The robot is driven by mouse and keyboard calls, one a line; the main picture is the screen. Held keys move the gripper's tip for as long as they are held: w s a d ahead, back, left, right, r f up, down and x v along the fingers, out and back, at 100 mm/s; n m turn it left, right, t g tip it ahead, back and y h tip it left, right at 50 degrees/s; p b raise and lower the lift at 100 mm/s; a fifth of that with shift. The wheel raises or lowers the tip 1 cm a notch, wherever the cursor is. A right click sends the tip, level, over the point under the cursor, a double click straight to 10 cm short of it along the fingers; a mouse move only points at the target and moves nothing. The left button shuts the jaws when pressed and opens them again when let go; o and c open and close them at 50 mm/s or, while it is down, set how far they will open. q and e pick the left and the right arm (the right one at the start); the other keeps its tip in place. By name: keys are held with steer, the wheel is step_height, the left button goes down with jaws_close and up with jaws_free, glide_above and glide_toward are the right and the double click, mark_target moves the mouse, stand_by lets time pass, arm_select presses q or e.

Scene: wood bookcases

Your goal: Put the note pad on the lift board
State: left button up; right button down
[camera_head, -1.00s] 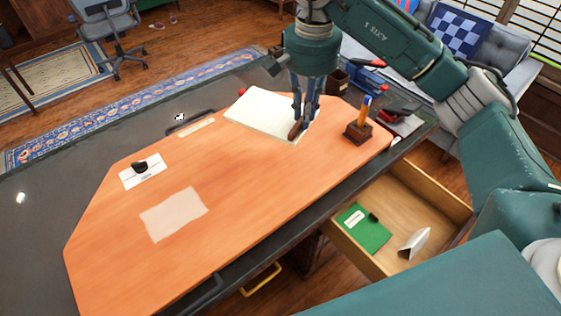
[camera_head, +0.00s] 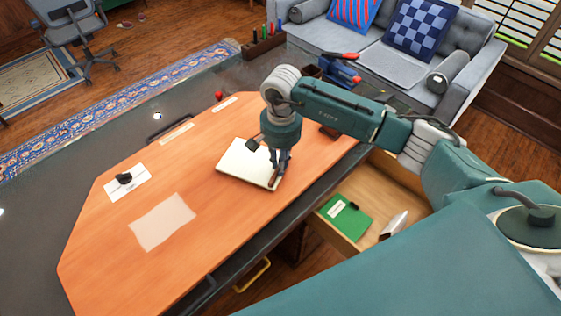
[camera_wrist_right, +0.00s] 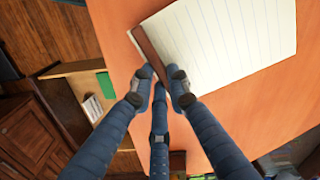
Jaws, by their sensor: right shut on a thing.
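The note pad (camera_head: 246,162) is a white lined pad with a brown binding strip along one edge. It is over the orange wooden board (camera_head: 135,258) on the dark desk; I cannot tell whether it touches the board. My right gripper (camera_head: 278,176) is shut on the pad's brown edge. In the right wrist view, the gripper's fingers (camera_wrist_right: 160,84) pinch the brown strip, and the lined page of the note pad (camera_wrist_right: 235,38) spreads beyond them. A pale rectangle (camera_head: 163,221) lies flat on the board, left of the pad. My left gripper is not in view.
A white card with a black object (camera_head: 126,182) lies on the board's left. An open drawer (camera_head: 385,183) holds a green booklet (camera_head: 344,218) and a white folded card (camera_head: 394,224). A red-and-blue stapler-like object (camera_head: 343,68) stands behind my arm. The board's front-left is clear.

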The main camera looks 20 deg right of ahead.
steer(key=shift+f, duration=0.3)
steer(key=c, duration=2.1)
jaws_free()
steer(key=shift+f, duration=0.15)
steer(key=o, duration=0.4)
